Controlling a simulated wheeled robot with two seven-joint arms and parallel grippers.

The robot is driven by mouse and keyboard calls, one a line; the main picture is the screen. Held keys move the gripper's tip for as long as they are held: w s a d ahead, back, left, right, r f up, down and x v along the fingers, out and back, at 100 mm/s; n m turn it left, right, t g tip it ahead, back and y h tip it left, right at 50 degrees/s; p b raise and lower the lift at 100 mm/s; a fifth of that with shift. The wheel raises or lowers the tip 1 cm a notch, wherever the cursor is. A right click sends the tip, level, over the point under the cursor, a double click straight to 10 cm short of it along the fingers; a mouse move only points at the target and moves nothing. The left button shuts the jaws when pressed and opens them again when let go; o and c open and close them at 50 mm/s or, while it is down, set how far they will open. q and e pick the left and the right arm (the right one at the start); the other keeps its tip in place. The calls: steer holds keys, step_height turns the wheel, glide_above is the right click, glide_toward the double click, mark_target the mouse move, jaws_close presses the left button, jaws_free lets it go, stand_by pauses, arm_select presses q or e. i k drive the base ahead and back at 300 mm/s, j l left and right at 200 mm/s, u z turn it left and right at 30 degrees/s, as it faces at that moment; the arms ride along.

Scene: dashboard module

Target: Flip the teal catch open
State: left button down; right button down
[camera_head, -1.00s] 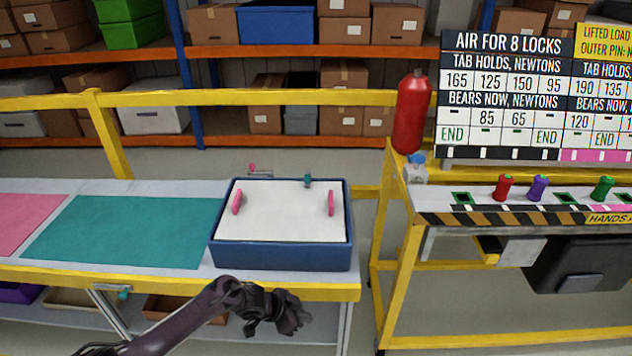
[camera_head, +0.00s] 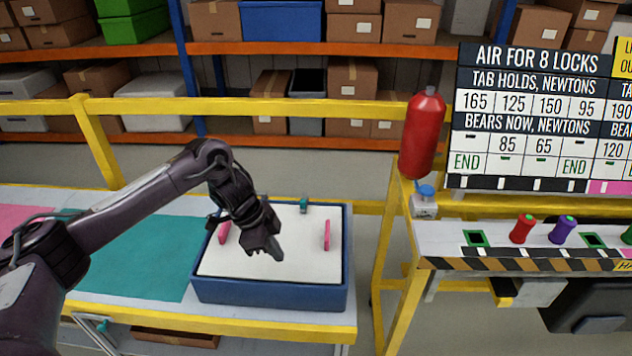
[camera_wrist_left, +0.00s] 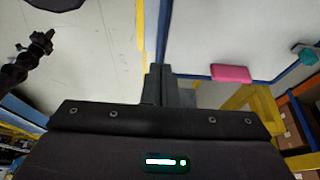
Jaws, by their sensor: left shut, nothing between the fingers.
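A small teal catch (camera_head: 304,205) stands at the back rim of the blue box (camera_head: 270,293), right of its middle. A teal piece also shows at the right edge of the left wrist view (camera_wrist_left: 306,54), beyond a pink tab. My left gripper (camera_head: 279,252) is over the white lid (camera_head: 305,265), in front of and left of the catch and apart from it. Its fingers are shut and empty; they also show together in the left wrist view (camera_wrist_left: 158,86). Whether the fingertips touch the lid is unclear. My right gripper is not in view.
Pink tabs stand at the lid's left (camera_head: 224,233) and right (camera_head: 327,235). A teal mat (camera_head: 140,255) lies left of the box. Another small teal part (camera_head: 103,325) is under the table's front edge. A red cylinder (camera_head: 422,135) stands on the yellow frame at right.

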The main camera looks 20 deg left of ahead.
mark_target(303, 200)
steer(key=i, duration=0.95)
